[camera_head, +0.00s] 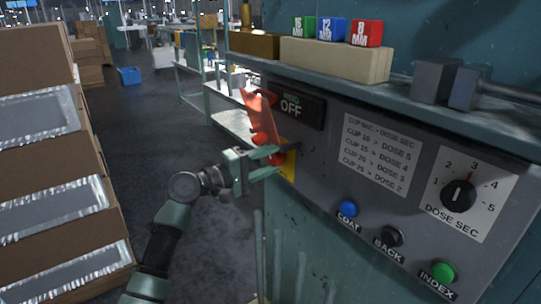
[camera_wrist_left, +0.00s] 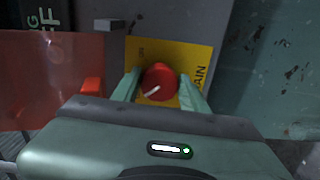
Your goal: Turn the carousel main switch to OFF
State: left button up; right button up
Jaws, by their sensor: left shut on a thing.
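The carousel main switch is a round red knob with a white pointer line on a yellow plate. In the left wrist view the knob (camera_wrist_left: 159,82) sits between the two fingers of my left gripper (camera_wrist_left: 160,92), and its white line points to the lower left. The yellow plate (camera_wrist_left: 198,58) carries partly hidden lettering. In the head view my left gripper (camera_head: 272,163) is at the left edge of the grey panel, shut on the knob, which is mostly hidden there; the yellow plate (camera_head: 289,166) shows beside it. My right gripper is not in view.
A red translucent flap (camera_head: 259,112) stands out just above the gripper, beside a dark OFF sign (camera_head: 297,107). The panel holds a blue COAT button (camera_head: 348,208), a green INDEX button (camera_head: 443,271) and a dose dial (camera_head: 458,195). Cardboard boxes (camera_head: 55,150) stand at left.

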pick_arm(q)
jog(key=shift+n, duration=0.4)
jog(key=o, duration=1.3)
jog(key=shift+o, duration=0.2)
jog(key=shift+a, duration=0.1)
jog(key=shift+s+a+f, duration=0.1)
jog(key=shift+s+a, duration=0.05)
jog(key=shift+a, duration=0.05)
jog(key=b+v, duration=0.2)
jog(key=v, duration=0.5)
jog(key=shift+b, duration=0.3)
